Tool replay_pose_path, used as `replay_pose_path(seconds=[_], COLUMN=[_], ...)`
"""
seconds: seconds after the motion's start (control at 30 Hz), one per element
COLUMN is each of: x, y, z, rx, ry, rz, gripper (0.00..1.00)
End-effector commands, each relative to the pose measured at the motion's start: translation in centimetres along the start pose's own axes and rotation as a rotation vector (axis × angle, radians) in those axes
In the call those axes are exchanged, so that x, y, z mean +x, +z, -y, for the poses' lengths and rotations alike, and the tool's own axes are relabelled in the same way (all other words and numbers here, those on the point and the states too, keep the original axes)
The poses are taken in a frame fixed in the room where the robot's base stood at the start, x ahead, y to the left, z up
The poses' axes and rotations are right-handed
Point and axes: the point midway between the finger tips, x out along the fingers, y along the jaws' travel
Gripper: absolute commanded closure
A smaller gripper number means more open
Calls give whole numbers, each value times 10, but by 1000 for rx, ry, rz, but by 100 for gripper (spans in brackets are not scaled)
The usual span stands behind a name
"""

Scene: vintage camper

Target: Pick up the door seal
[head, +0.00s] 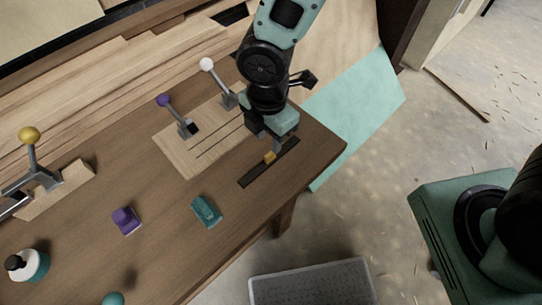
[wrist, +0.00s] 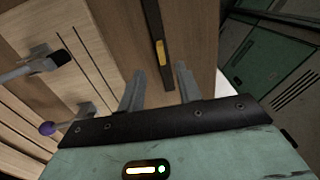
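A long thin dark strip, which I take for the door seal (head: 253,175), lies flat on the brown wooden table near its right edge. A small yellow piece (head: 269,157) sits on it about midway. In the wrist view the strip (wrist: 151,18) runs up and away, with the yellow piece (wrist: 161,52) just beyond my fingertips. My gripper (wrist: 160,70) is open and empty, its two fingers on either side of the strip's line. In the head view my gripper (head: 272,139) is above the strip's far part. Whether the fingers touch the table cannot be told.
A light wooden board (head: 186,162) with purple- and white-knobbed levers is close left of my gripper. A teal block (head: 207,211), a purple block (head: 126,221) and a bottle (head: 34,266) stand on the table (head: 165,250). A grey bin (head: 312,284) is on the floor below.

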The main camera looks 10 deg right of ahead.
Motion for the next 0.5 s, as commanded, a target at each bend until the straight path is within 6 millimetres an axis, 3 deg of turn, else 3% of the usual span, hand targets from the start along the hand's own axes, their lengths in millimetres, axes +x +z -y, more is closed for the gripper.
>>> replay_pose_path(seconds=[0.27, 0.5], x=[21, 51], y=[0, 3], z=[1, 4], rx=[0, -1], ry=[-1, -2], rz=[0, 1], gripper=[65, 65])
